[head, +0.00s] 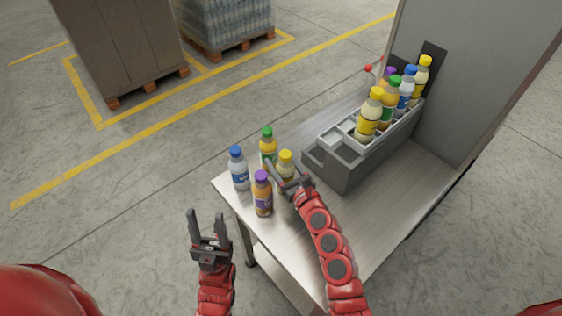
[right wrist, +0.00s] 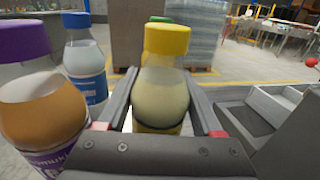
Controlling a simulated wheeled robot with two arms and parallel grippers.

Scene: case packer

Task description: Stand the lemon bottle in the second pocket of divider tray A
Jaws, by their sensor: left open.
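The lemon bottle (head: 286,168), pale yellow with a yellow cap, stands upright on the metal table (head: 335,232). It also shows in the right wrist view (right wrist: 163,85), between the fingers of my right gripper (head: 287,178). Those fingers look open, with a narrow gap beside the bottle; the bottle's lower part is hidden. My left gripper (head: 207,228) is open and empty, off the table's front-left edge. A grey divider tray (head: 345,170) stands on the table to the right, with empty pockets at its near end and several bottles further back. I cannot read a tray label.
A purple-capped orange bottle (head: 262,195), a blue-capped bottle (head: 238,170) and a green-capped bottle (head: 267,147) stand close around the lemon bottle. A tall grey panel (head: 460,85) rises behind the tray. The table's front right is clear.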

